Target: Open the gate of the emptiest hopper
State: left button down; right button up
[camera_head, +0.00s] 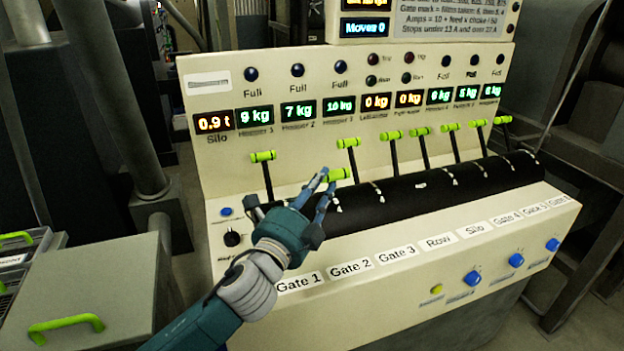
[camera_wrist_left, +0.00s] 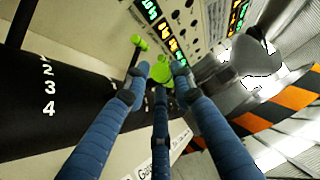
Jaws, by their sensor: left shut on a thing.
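My left gripper (camera_head: 326,181) is shut on the green handle of the second lever from the left (camera_head: 339,175), roughly above the Gate 2 label (camera_head: 350,268). This handle sits lower and nearer than the others. In the left wrist view the handle (camera_wrist_left: 161,71) shows between the fingers. The Gate 1 lever (camera_head: 263,157) and the third lever (camera_head: 348,143) stand free. The hopper displays read 9 kg (camera_head: 254,115), 7 kg (camera_head: 298,110) and 10 kg (camera_head: 339,106) on the left. The right group has small digits; the middle one (camera_head: 467,94) looks like 5 kg. My right gripper is out of view.
More green-handled levers (camera_head: 420,132) rise from the black curved cover (camera_head: 440,182) to the right. Blue buttons (camera_head: 473,278) line the panel's front. The silo display (camera_head: 213,121) reads 0.9 t. A grey cabinet with a green handle (camera_head: 66,325) stands at the lower left.

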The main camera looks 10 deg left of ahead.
pick_arm(q)
jog(key=s+d+f, duration=0.2)
jog(key=s+f, duration=0.1)
jog(key=s, duration=0.1)
jog(key=shift+d+f+b, duration=0.35)
jog(key=shift+d, duration=0.05)
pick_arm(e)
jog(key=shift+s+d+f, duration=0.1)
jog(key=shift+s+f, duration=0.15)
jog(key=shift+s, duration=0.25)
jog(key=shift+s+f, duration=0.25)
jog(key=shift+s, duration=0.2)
pick_arm(q)
jog(key=c, duration=1.6)
grip_release()
jog(key=shift+w+f, duration=0.1)
jog(key=shift+w, duration=0.05)
jog(key=shift+r, duration=0.2)
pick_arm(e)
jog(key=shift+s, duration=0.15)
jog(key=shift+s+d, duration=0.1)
